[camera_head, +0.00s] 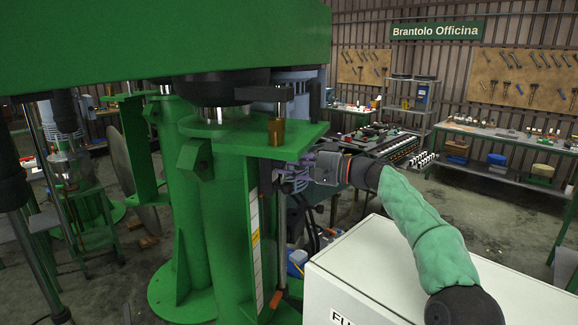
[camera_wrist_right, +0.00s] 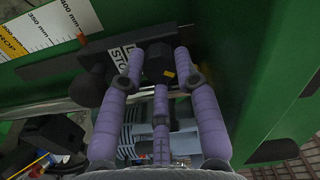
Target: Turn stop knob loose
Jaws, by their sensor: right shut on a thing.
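The black stop knob (camera_wrist_right: 158,62) is at the top centre of the right wrist view, in front of a dark bar beside a partly covered label (camera_wrist_right: 122,58) reading "STO". My right gripper (camera_wrist_right: 159,70) has purple fingers closed around the knob. In the head view my right gripper (camera_head: 293,173) reaches in from the right to the side of the green machine column (camera_head: 228,215), below its green top plate. The knob cannot be made out there. My left gripper is not in view.
A millimetre scale (camera_wrist_right: 38,35) runs along the green column. A white cabinet (camera_head: 365,270) stands below my right arm. The green machine head (camera_head: 160,40) overhangs above. Workbenches (camera_head: 505,133) with tools stand farther back, with open floor before them.

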